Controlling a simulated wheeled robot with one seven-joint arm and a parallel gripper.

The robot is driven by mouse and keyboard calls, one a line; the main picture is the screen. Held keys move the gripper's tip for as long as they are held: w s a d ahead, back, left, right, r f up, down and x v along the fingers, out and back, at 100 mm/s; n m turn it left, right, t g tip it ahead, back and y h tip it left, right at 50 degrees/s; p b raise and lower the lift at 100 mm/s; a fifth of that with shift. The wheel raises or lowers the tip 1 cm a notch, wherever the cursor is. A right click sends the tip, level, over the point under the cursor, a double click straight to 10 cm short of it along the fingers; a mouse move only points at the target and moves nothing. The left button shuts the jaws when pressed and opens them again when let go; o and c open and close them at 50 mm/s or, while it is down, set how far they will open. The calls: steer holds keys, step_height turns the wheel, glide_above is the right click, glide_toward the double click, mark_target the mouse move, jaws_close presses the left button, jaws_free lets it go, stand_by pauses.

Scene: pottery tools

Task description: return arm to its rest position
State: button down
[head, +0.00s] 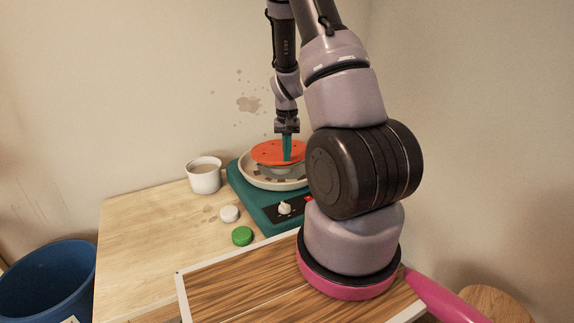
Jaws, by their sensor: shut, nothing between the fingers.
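My arm rises from its pink-ringed base and reaches over to the back of the table. My gripper (287,150) points straight down with its teal fingers shut and nothing between them. It hangs over, or in front of, an orange-red disc (265,153) on a teal pottery wheel (246,197). I cannot tell whether the fingertips touch the disc. A pale round basin (249,177) surrounds the disc's support. My arm hides the right part of the wheel.
A white cup (204,176) with brownish liquid stands left of the wheel. A white round piece (229,214) and a green one (242,236) lie on the wooden table (140,235). A blue bin (50,280) stands at lower left. The table's left part is clear.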

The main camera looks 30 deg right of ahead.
steer(key=shift+r, duration=1.7)
